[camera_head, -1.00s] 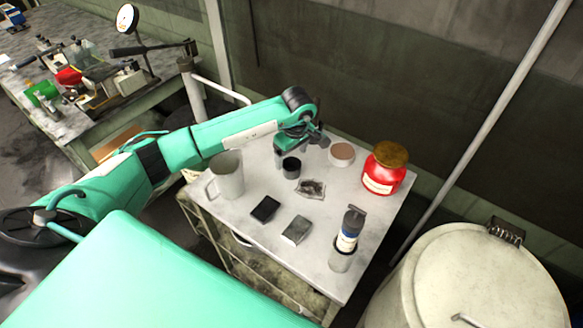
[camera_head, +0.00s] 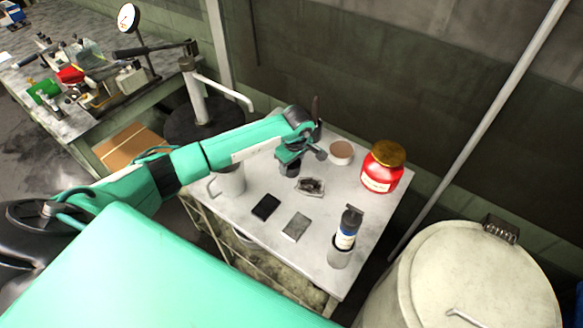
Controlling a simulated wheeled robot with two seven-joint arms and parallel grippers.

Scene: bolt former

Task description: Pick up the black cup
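The black cup (camera_head: 290,171) stands on the grey table (camera_head: 262,240), near its back left part. My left gripper (camera_head: 291,161) reaches in from the left and is right over the cup, pointing down. It hides the cup's rim and upper part. I cannot tell whether the fingers touch the cup or how far apart they are. My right gripper is not in view.
A grey mug (camera_head: 230,182) stands left of the cup, partly behind my arm. A crumpled ashtray-like piece (camera_head: 311,187), a white round tub (camera_head: 341,152), a red jar (camera_head: 383,167), two flat blocks and a bottle (camera_head: 347,228) share the table. A large bin (camera_head: 470,275) stands right.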

